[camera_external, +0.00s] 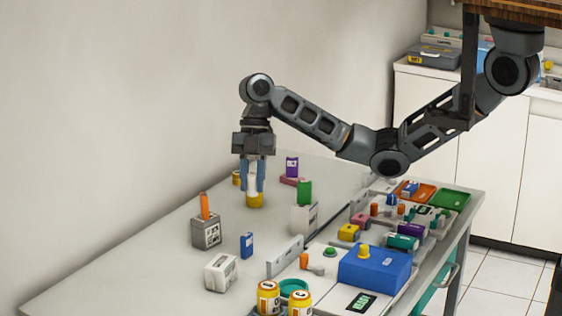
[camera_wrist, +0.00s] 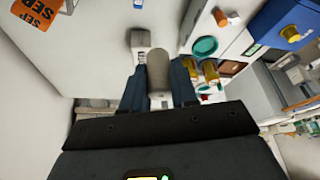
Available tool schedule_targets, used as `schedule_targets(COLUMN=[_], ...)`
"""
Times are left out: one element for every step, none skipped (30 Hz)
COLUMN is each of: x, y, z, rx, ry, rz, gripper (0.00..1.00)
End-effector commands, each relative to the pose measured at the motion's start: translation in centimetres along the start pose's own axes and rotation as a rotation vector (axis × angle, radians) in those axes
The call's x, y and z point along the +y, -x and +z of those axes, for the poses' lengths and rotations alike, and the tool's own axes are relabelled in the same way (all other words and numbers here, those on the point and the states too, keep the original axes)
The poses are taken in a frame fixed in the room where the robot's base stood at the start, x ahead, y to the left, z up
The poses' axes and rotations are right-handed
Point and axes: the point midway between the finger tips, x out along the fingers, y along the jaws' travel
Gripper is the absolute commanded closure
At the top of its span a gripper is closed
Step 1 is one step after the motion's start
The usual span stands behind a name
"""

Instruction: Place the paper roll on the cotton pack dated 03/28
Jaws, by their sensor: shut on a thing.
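My gripper (camera_external: 254,188) points down over the left part of the table, its blue fingers shut on a pale upright cylinder, which looks like the paper roll (camera_external: 253,179). In the wrist view the roll (camera_wrist: 158,70) shows grey between the fingers (camera_wrist: 158,88). A yellow round piece (camera_external: 255,201) shows directly below the fingertips; I cannot tell whether it touches the roll. A white box with dark print (camera_external: 221,271), possibly a cotton pack, lies near the front. A grey printed box (camera_external: 206,233) and a white box (camera_external: 304,218) stand nearer the gripper. No 03/28 date is readable.
An orange tag (camera_external: 204,206) and a green block (camera_external: 304,192) rise at two boxes. A small blue block (camera_external: 246,244) stands between boxes. Two yellow jars (camera_external: 268,297), a teal ring (camera_external: 293,288) and a large blue box (camera_external: 374,268) crowd the right side.

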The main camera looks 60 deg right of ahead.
Motion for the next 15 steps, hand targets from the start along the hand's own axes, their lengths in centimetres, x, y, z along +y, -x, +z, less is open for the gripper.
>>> schedule_targets(x=[-0.1, -0.2, -0.2, -0.2, -0.2, -0.1, 0.1, 0.2, 0.5, 0.7, 0.9, 1.3, 1.6, 1.8, 2.1], y=[-0.3, -0.5, -0.7, -0.8, -1.1, -1.4, -1.8, -2.1, -2.7, -3.2, -3.7, -4.3, -4.7, -5.1, -5.7], z=[-0.9, -1.3, -1.7, -1.9, -2.2, -2.5, -2.7, -3.0, -3.3, -3.6, -3.8, -4.2, -4.4, -4.7, -5.1], rx=[0.000, 0.000, 0.001, 0.001, 0.001, 0.001, 0.001, 0.002, 0.002, 0.002, 0.003, 0.002, 0.002, 0.003, 0.002], ry=[0.022, 0.031, 0.041, 0.047, 0.051, 0.056, 0.057, 0.058, 0.057, 0.057, 0.057, 0.057, 0.057, 0.057, 0.056], rz=[-0.009, -0.013, -0.017, -0.019, -0.021, -0.023, -0.023, -0.023, -0.025, -0.025, -0.026, -0.025, -0.024, -0.024, -0.026], gripper=[1.00, 1.00, 1.00, 1.00, 1.00, 1.00, 1.00, 1.00, 1.00, 1.00, 1.00, 1.00, 1.00, 1.00, 1.00])
